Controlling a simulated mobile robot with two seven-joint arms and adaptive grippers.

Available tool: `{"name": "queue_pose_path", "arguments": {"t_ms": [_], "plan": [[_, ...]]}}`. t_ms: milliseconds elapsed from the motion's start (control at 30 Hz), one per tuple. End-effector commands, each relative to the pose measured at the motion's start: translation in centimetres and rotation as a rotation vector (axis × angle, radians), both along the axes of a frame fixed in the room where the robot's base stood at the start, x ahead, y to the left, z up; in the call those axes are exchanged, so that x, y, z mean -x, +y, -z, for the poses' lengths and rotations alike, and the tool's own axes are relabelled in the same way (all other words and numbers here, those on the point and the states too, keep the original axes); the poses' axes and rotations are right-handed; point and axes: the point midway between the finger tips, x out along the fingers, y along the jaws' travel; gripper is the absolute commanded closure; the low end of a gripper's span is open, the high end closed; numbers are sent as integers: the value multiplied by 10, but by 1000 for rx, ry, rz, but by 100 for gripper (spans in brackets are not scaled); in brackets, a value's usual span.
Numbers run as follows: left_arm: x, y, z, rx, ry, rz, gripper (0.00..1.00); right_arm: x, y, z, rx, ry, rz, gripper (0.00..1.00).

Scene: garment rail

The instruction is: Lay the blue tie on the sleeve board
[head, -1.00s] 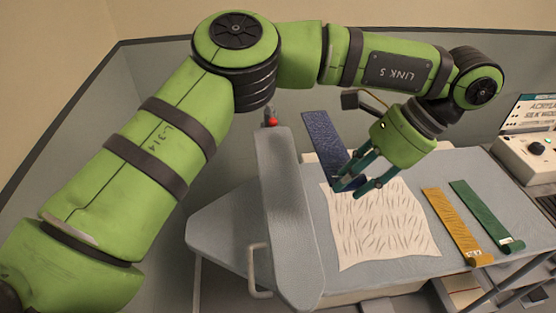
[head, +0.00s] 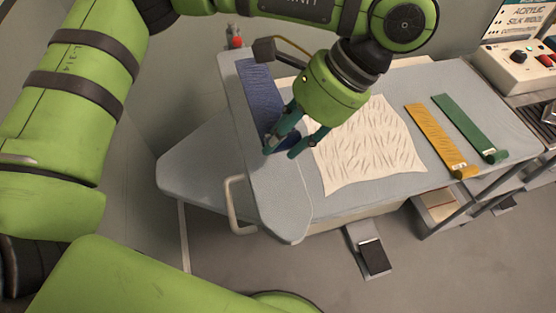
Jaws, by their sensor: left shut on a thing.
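The blue tie (head: 262,92) is a dark blue strip stretched lengthwise over the far part of the grey sleeve board (head: 283,205). I cannot tell whether all of it touches the board. My left gripper (head: 281,151) is shut on the near end of the tie, above the board's right side, and its fingers hide part of that end. The sleeve board's rounded near end is bare. My right gripper is not in view.
A patterned white cloth (head: 365,150) lies on the ironing table (head: 205,170), right of the sleeve board. Yellow (head: 437,138) and green (head: 468,125) ties lie further right. A control box (head: 513,62) stands at the back right. A metal handle (head: 234,205) sticks out at the front.

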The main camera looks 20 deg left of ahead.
Motion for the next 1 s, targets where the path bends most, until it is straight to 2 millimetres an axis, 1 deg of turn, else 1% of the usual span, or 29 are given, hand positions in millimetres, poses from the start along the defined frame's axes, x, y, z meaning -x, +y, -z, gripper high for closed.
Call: {"name": "queue_pose_path", "arguments": {"t_ms": [33, 167, 267, 400, 533, 633, 833, 933, 967, 1000], "plan": [[7, 3, 4, 0, 6, 3, 97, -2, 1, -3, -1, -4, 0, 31], [16, 5, 10, -1, 1, 1, 97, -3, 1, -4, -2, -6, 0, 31], [18, 6, 15, -1, 3, 0, 97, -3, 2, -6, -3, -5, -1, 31], [19, 6, 34, 0, 7, 0, 97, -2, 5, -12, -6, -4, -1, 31], [18, 6, 47, -1, 3, 0, 97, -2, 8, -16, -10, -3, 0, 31], [18, 6, 51, 0, 0, -1, 97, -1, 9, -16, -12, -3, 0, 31], [18, 6, 52, -1, -1, 0, 97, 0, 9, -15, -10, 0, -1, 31], [18, 6, 55, -1, -1, 0, 97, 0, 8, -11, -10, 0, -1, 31], [18, 6, 55, 0, 0, 0, 60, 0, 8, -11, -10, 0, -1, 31], [18, 6, 54, 0, 0, 0, 44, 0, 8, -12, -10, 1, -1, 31]]}}
